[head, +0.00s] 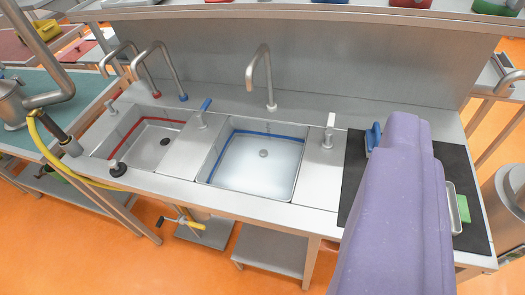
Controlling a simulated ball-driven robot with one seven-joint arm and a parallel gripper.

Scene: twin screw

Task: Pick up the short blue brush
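A small blue item (373,137) stands at the far left of the black mat (357,172), on the right end of the steel counter. It may be the short blue brush, but it is too small and too covered to tell. My purple arm hides part of it and most of the mat. My gripper is not visible.
A green item (463,208) and the edge of a metal tray (452,212) show on the mat right of my arm. Left are a blue-lined sink (250,170), a red-lined sink (150,140) and several tall taps, including one (262,75) behind the blue-lined sink. A shelf (300,12) runs above.

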